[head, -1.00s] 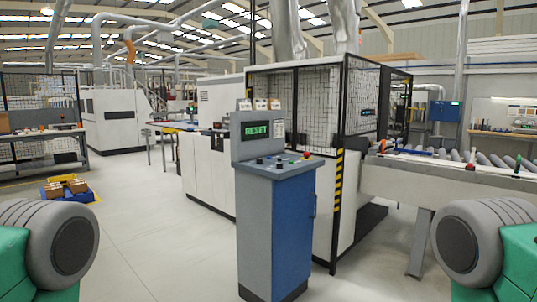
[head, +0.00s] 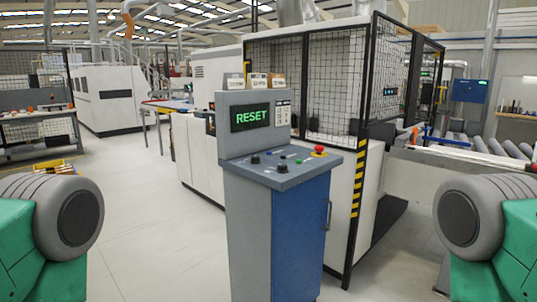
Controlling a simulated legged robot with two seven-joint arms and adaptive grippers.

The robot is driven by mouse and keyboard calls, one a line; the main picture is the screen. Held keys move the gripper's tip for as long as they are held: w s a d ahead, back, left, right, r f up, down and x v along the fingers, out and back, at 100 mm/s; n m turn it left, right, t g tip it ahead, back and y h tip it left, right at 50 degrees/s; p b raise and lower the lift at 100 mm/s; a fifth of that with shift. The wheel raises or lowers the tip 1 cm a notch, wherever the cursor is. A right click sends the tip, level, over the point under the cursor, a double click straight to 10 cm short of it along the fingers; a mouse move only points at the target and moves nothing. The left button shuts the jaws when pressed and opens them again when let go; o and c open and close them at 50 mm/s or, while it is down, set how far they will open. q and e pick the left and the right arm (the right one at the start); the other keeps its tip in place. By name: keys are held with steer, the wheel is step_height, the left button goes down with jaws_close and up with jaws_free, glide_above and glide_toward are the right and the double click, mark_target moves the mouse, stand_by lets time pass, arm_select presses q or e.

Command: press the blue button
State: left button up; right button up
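A grey and blue control console (head: 273,237) stands upright in the middle of the head view. Its screen (head: 252,117) reads RESET in green. On its sloped top panel are small controls. A small blue button (head: 299,161) seems to sit toward the right of the panel, though it is only a few pixels wide. Close by are black knobs (head: 281,168), a small green button (head: 283,157) and a red mushroom button (head: 319,150) on a yellow base. Neither gripper is in view; only my upper arm parts show at both lower edges.
Behind the console is a fenced machine (head: 325,85) with a black and yellow striped post (head: 358,190). A roller conveyor (head: 480,146) lies to the right. The floor in front and to the left is clear.

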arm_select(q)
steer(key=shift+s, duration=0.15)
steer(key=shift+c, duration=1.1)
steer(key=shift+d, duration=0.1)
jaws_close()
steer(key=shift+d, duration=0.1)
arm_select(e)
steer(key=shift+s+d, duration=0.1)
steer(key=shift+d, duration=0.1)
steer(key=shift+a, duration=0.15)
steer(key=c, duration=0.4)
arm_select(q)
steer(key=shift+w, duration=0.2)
